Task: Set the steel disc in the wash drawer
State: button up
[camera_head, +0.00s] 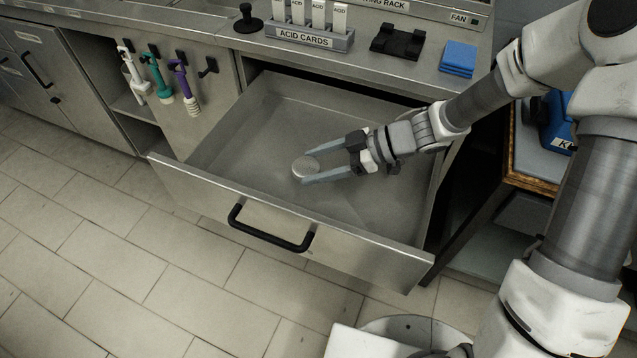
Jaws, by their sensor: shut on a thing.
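The steel disc (304,167) is a small round grey puck held at the tips of my gripper (312,168). My gripper reaches in from the right, with its two long fingers shut on the disc. Disc and fingers are over the inside of the open wash drawer (232,143). I cannot tell whether the disc touches the drawer floor. The drawer is a wide steel box, pulled out, with a black bar handle (270,232) on its front. It looks empty apart from my gripper and the disc.
The steel counter above holds an acid cards rack (309,38), a black cradle (397,42), blue pads (458,58) and a black knobbed tool (248,18). Brushes (160,78) hang left of the drawer. A wood-edged table stands at right. Tiled floor is clear in front.

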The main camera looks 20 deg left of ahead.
aim_at(319, 193)
notch_tip(319, 193, down, 7)
jog(key=b, duration=0.3)
jog(key=shift+f, duration=0.2)
jog(key=shift+f, duration=0.1)
jog(key=o, duration=1.5)
jog(key=shift+f, duration=0.1)
jog(key=shift+w+d+r, duration=0.1)
jog(key=shift+d+r, duration=0.1)
jog(key=shift+r, duration=0.2)
jog(key=p+v, duration=0.3)
jog(key=v, duration=0.2)
jog(key=shift+d+r, duration=0.2)
jog(key=shift+d, duration=0.05)
jog(key=shift+w+d+r, duration=0.2)
jog(key=shift+d, duration=0.45)
jog(key=shift+r, duration=0.1)
